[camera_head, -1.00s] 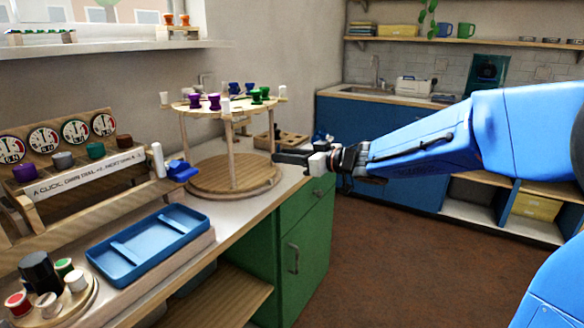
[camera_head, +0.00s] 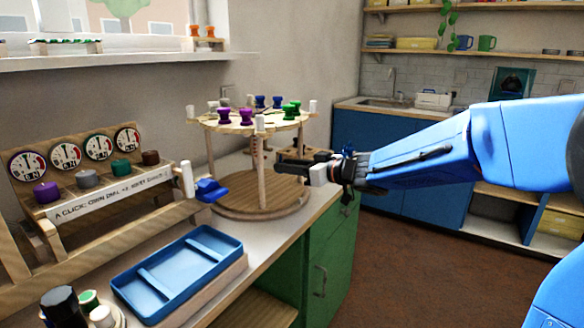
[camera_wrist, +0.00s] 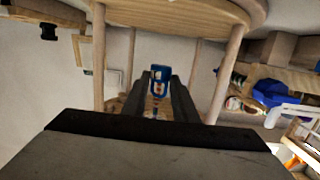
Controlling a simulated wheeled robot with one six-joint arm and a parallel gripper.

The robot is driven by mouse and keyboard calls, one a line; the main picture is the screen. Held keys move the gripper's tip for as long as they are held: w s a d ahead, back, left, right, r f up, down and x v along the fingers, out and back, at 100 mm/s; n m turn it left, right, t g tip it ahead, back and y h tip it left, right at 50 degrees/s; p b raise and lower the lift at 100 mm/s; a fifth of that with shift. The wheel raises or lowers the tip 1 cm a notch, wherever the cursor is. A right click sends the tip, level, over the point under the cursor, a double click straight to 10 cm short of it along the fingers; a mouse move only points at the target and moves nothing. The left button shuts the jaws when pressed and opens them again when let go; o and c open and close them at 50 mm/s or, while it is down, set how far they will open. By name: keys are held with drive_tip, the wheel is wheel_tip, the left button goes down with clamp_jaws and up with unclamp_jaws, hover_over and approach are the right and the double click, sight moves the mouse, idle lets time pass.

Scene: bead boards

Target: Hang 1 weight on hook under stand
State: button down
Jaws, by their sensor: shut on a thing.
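The round wooden stand (camera_head: 222,197) stands on the counter, with an upper disc (camera_head: 232,126) on posts above a wide base. My gripper (camera_head: 280,168) reaches in from the right, level with the gap under the upper disc and close to the front post. In the wrist view my gripper (camera_wrist: 161,90) points between the posts, with the disc's underside (camera_wrist: 180,12) above. A small blue thing with orange and white marks (camera_wrist: 160,74) shows between the fingertips, apparently the held weight. I cannot make out the hook. The held thing is not clear in the head view.
Several coloured bobbins and white pegs stand on the upper disc. A blue tray (camera_head: 180,275) lies on the counter at the front. A dial rack (camera_head: 110,190) stands at left, with a blue thing (camera_head: 211,190) at its right end. A wooden holder is behind the stand.

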drive_tip(key=shift+r+x, duration=0.15)
drive_tip(key=shift+x, duration=1.55)
drive_tip(key=shift+r+x, duration=0.15)
drive_tip(key=shift+x, duration=1.55)
drive_tip(key=shift+w+a+f, duration=0.25)
drive_tip(key=shift+a+f, duration=0.05)
drive_tip(key=shift+a, duration=0.45)
drive_tip(key=c, duration=1.3)
unclamp_jaws()
drive_tip(key=shift+c, duration=0.2)
